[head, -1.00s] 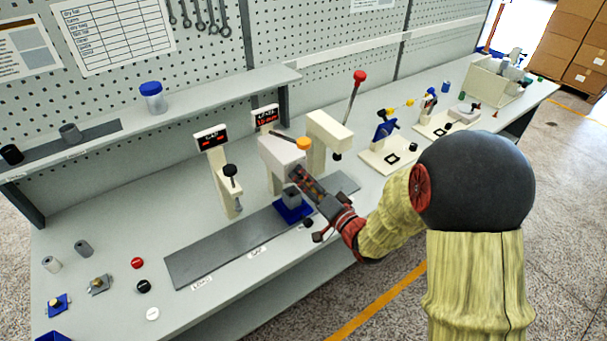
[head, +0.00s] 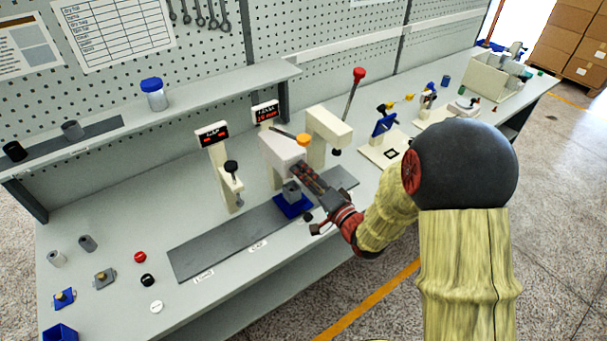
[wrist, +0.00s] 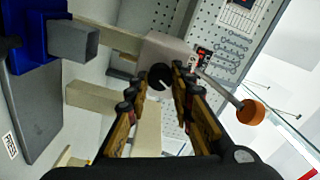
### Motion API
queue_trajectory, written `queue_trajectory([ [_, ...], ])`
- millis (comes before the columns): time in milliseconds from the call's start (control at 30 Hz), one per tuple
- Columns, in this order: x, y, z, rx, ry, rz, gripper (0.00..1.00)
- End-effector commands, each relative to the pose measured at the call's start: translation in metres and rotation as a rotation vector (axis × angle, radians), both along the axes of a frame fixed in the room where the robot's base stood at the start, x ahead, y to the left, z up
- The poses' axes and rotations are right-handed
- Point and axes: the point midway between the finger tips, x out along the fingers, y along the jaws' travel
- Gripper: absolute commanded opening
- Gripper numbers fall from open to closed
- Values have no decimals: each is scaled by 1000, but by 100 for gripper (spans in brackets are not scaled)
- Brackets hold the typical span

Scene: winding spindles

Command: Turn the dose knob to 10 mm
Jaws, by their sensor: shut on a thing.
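The dose knob (wrist: 155,73) is a round black knob with a pale mark, on the face of a cream dispenser head (wrist: 172,48). My gripper (wrist: 160,80) has its fingers on either side of the knob in the wrist view, shut on it. In the head view my gripper (head: 306,176) reaches up to the front of the dispenser head (head: 281,151) and hides the knob. A display (head: 265,111) with red characters stands behind the head; I cannot read it surely. An orange-ended lever (head: 302,140) sticks out of the head.
A grey block (head: 291,190) sits in a blue holder (head: 292,206) below the dispenser head. A cream press with a red-tipped lever (head: 358,76) stands close on the right, and another station (head: 220,160) on the left. The bench front left holds small parts.

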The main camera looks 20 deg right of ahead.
Motion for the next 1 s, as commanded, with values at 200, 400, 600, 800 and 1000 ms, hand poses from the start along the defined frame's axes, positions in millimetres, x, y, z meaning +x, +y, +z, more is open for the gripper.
queue_trajectory([
  [200, 0, 0, -1, 0, 2, -1, 34],
  [400, 0, 0, 0, 0, 1, 0, 42],
  [600, 0, 0, 0, 0, 1, 0, 42],
  [800, -11, -5, 0, -1, 0, -3, 42],
  [1000, -48, -18, 0, 0, 1, -7, 42],
])
